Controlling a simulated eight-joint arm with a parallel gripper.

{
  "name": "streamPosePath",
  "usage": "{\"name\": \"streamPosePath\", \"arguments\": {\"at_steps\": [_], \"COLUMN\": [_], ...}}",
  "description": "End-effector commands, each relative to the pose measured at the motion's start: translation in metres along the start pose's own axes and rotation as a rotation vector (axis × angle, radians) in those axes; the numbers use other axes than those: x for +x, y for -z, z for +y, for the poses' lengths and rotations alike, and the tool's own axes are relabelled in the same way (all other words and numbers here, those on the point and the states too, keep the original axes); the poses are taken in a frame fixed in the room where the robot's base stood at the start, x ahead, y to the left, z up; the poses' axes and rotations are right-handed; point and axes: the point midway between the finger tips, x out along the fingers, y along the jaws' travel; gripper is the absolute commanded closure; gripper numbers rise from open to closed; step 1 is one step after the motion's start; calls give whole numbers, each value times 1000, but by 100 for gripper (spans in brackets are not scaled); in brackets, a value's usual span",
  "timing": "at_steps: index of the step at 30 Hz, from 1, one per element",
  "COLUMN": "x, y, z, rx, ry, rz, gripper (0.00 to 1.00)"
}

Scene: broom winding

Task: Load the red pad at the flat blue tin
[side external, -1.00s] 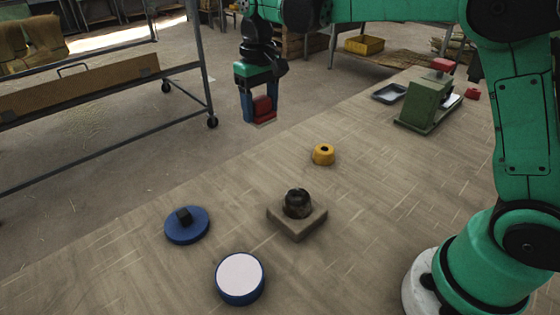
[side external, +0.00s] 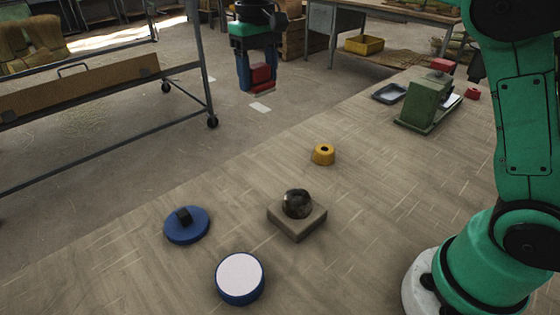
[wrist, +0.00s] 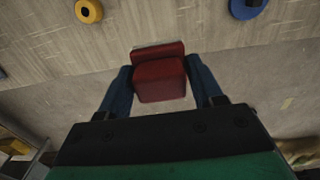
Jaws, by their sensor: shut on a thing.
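My gripper (side external: 258,82) is shut on the red pad (side external: 261,73) and holds it high in the air, beyond the table's far edge in the side view. In the wrist view the red pad (wrist: 160,78) sits between the two blue fingers, with a pale strip along its outer edge. The flat blue tin (side external: 240,277) stands open on the table at the front, with a white surface inside its blue rim. A blue disc with a black knob (side external: 187,225) lies to its upper left, apart from the tin. My gripper is far from both.
A dark round object (side external: 297,203) sits on a square tan base (side external: 298,224) mid-table. A yellow ring (side external: 323,154) lies beyond it. A green block device (side external: 426,102) and a dark tray (side external: 389,93) stand at the back right. A metal rack (side external: 190,60) stands left, off the table.

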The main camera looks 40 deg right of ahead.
Motion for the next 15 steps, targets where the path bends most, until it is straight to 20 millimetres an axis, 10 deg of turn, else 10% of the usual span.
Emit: {"name": "streamPosePath", "arguments": {"at_steps": [8,15], "x": [30,72], "y": [-30,-102], "z": [-75,-151], "rx": [-14,-13], "ry": [0,0], "rz": [0,0], "gripper": [83,83]}}
